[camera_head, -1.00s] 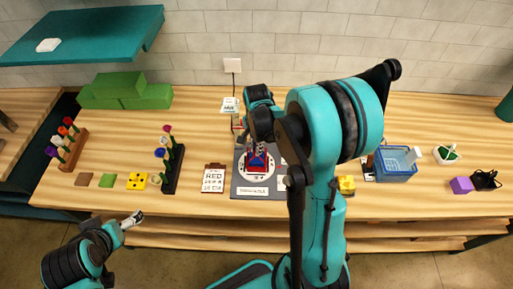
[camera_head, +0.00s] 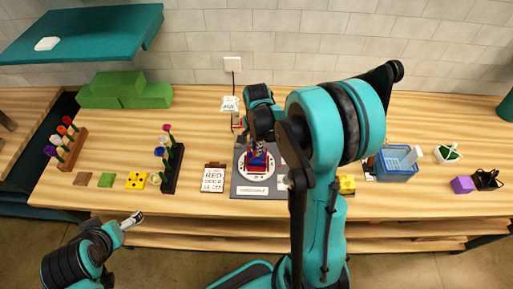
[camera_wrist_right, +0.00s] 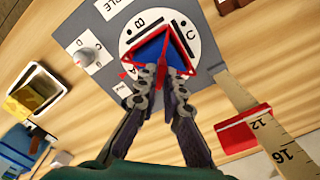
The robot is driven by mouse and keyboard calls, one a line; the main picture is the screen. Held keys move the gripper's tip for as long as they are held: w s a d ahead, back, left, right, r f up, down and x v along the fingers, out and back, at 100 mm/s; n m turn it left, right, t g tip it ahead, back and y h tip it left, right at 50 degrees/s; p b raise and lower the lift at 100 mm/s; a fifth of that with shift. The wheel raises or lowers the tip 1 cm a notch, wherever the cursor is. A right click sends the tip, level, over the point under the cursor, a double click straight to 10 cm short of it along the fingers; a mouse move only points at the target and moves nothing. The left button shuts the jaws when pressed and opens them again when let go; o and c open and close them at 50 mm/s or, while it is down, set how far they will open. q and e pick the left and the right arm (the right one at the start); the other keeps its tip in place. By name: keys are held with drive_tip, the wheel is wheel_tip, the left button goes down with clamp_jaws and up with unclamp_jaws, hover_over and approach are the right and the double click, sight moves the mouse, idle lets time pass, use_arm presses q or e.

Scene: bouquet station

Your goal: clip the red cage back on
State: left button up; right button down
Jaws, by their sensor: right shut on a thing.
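The red cage (camera_wrist_right: 186,46) is a triangular red frame in the right wrist view. It borders a blue triangular body (camera_wrist_right: 150,51) over a white disc (camera_wrist_right: 132,30) lettered B and C. In the head view the red and blue shape (camera_head: 257,162) stands on the disc on a dark grey board (camera_head: 242,188). My right gripper (camera_wrist_right: 163,72) is shut on the near corner of the red cage, fingers pointing at the disc. I cannot tell whether the cage is fully seated. My left gripper (camera_head: 132,220) is off the table's front edge; its jaws are too small to read.
A card reading RED (camera_head: 213,178) lies left of the board. A flower rack (camera_head: 172,168) stands further left. A blue tub (camera_head: 396,165) and yellow block (camera_head: 347,184) are to the right. In the wrist view a ruler with a red slider (camera_wrist_right: 243,131) lies close by my right gripper.

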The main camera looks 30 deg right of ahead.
drive_tip(key=c, duration=1.1)
unclamp_jaws()
drive_tip(key=shift+r, duration=0.15)
drive_tip(key=shift+r+p, duration=1.55)
drive_tip(key=shift+r, duration=0.6)
clamp_jaws()
